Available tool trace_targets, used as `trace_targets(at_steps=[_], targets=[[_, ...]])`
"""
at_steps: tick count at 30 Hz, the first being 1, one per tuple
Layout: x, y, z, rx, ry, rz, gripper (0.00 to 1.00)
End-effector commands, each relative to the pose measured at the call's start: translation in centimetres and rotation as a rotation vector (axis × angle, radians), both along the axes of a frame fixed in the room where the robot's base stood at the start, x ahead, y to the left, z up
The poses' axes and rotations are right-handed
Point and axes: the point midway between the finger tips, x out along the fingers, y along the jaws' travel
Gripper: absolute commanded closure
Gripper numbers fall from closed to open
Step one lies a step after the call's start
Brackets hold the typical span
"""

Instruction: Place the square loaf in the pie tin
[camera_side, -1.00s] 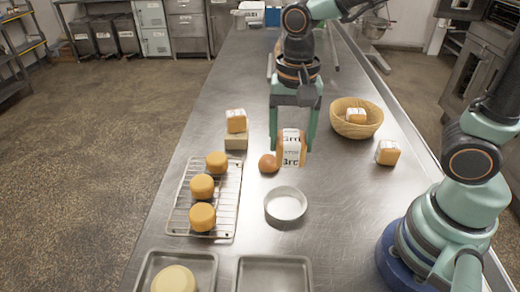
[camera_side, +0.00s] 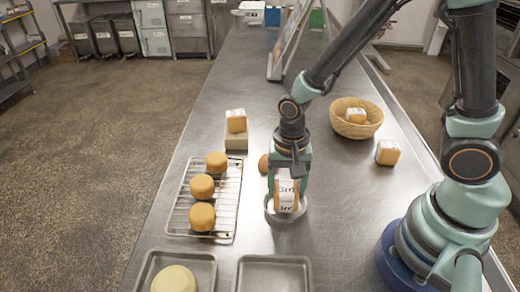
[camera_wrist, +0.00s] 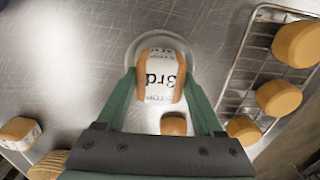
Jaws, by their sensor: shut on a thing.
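The square loaf (camera_side: 287,196), golden brown with a white printed wrapper, is upright between the fingers of my gripper (camera_side: 288,184). The pie tin (camera_side: 286,220), a round shallow grey tin, is at the loaf's lower end in the side view. In the wrist view the loaf (camera_wrist: 161,76) lies within the outline of the tin (camera_wrist: 134,44), with green fingers on both sides of it. The loaf's lower end seems to be inside the rim; whether it touches the bottom is hidden. My gripper is shut on the loaf.
A wire rack (camera_side: 226,220) with three round cheese-like loaves stands left of the tin. A brown bun (camera_side: 263,164) lies just behind the gripper. A basket (camera_side: 366,127) holding a wrapped loaf, another wrapped loaf (camera_side: 388,152), a loaf on a block (camera_side: 236,122) and trays (camera_side: 273,262) stand around.

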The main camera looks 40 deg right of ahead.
Motion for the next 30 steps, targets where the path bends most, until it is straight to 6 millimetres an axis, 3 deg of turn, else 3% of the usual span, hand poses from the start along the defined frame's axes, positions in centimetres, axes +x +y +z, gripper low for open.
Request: trace_targets(at_steps=[18,19,21,30], targets=[[0.01,0.0,-0.97,0.0,0.0,0.0,0.97],[0.02,0.01,-1.0,0.0,0.0,0.0,0.27],[0.04,0.01,-0.96,0.001,-0.001,0.0,0.01],[0.04,0.01,-0.93,0.001,-0.001,0.0,0.01]])
